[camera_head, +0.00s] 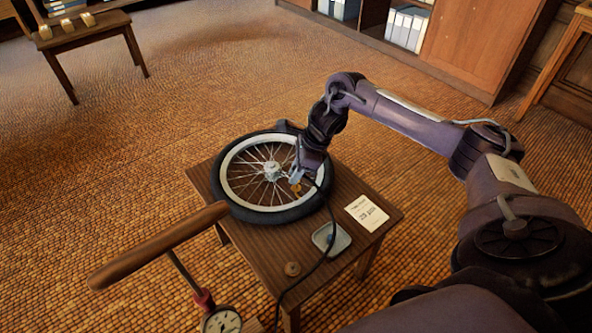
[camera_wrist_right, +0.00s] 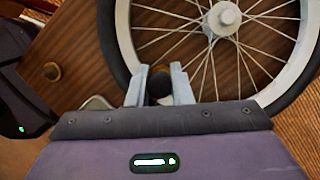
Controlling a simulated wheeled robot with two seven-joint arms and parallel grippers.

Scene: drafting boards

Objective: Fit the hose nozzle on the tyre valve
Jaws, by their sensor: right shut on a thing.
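A spoked bicycle wheel with a black tyre (camera_head: 226,195) and a pale rim lies flat on a small wooden table (camera_head: 350,190). My right gripper (camera_head: 297,183) is at the wheel's right side, over the rim. In the right wrist view, my right gripper (camera_wrist_right: 158,88) is shut on the dark hose nozzle (camera_wrist_right: 158,90), close to the inner edge of the rim. A small brass part shows beside the fingers. The black hose (camera_head: 323,215) runs from the gripper down across the table. I cannot make out the tyre valve or whether the nozzle touches it. My left gripper is out of view.
A floor pump with a wooden handle (camera_head: 160,245) and round gauge (camera_head: 222,321) stands at the front left. A shallow metal dish (camera_head: 331,238), a printed card (camera_head: 367,213) and a small round knob (camera_head: 292,268) lie on the table. Open carpet surrounds it.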

